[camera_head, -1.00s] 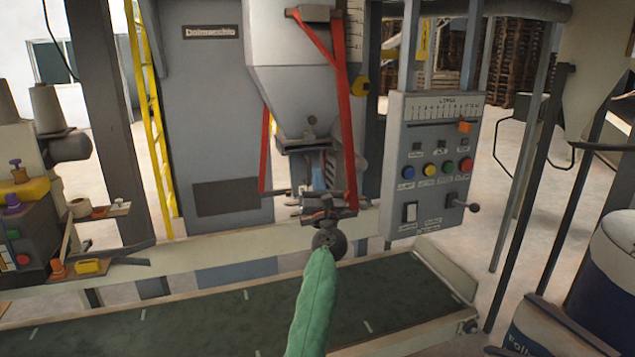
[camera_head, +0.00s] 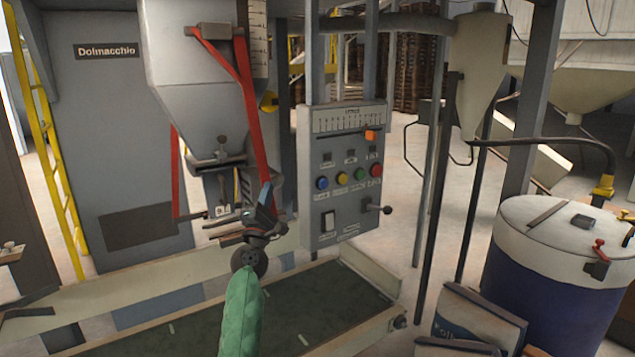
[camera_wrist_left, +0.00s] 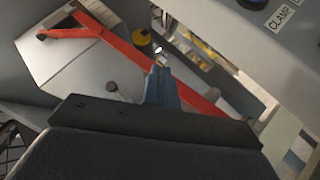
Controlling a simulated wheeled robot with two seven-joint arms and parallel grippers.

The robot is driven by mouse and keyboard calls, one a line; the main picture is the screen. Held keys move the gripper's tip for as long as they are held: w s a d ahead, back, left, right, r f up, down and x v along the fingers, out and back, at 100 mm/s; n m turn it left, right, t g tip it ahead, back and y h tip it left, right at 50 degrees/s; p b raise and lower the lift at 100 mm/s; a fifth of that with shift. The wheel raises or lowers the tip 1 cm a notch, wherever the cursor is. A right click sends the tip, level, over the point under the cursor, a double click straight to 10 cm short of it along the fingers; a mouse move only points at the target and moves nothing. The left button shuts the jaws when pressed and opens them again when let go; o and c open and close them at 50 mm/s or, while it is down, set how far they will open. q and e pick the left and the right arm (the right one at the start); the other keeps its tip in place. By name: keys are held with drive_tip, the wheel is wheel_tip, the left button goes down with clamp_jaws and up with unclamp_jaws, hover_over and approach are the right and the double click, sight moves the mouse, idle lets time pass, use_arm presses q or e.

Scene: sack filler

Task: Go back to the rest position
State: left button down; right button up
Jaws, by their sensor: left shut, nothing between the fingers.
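My left gripper (camera_head: 264,200) is at the end of my green-sleeved arm, in front of the filler and left of its control panel (camera_head: 345,180). Its blue fingers point up and are shut with nothing between them. They also show closed in the left wrist view (camera_wrist_left: 161,84), in front of the red frame bar (camera_wrist_left: 135,52). In the head view the gripper overlaps the foot of the red frame (camera_head: 245,90) below the grey hopper (camera_head: 198,90). I cannot tell whether they touch. My right gripper is not in view.
The panel has coloured buttons and a side lever (camera_head: 376,208). A dark conveyor belt (camera_head: 335,290) runs below my left arm. A blue and white drum (camera_head: 550,265) and sacks (camera_head: 475,315) stand at the right. Bare floor (camera_head: 400,165) lies behind the panel.

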use_arm(q)
drive_tip(key=s+d+f+m+g+h, duration=0.3)
drive_tip(key=d+f+m+g+h, duration=0.45)
drive_tip(key=m, duration=1.05)
drive_tip(key=s+a+f+m+g+y, duration=0.2)
drive_tip(key=s+f+g+y, duration=0.25)
drive_tip(key=f, duration=0.75)
drive_tip(key=s+a+f+m+g+y, duration=0.1)
drive_tip(key=s+a+f+g+y, duration=0.15)
drive_tip(key=s+f, duration=0.65)
drive_tip(key=s+a+f+g+y, duration=0.2)
drive_tip(key=s+f, duration=0.6)
drive_tip(key=f, duration=0.3)
drive_tip(key=s+a+f+g+y, duration=0.1)
drive_tip(key=s+a+f+g, duration=0.15)
drive_tip(key=s+f, duration=0.6)
drive_tip(key=s+f+g, duration=0.2)
drive_tip(key=s+f, duration=0.6)
drive_tip(key=s, duration=0.4)
drive_tip(key=s+f+g, duration=0.2)
drive_tip(key=s+f, duration=0.6)
drive_tip(key=s, duration=0.4)
drive_tip(key=shift+s+a+f+m+g, duration=0.2)
drive_tip(key=shift+s+f+m+g, duration=0.05)
drive_tip(key=shift+f+m+g, duration=0.1)
drive_tip(key=shift+y, duration=0.25)
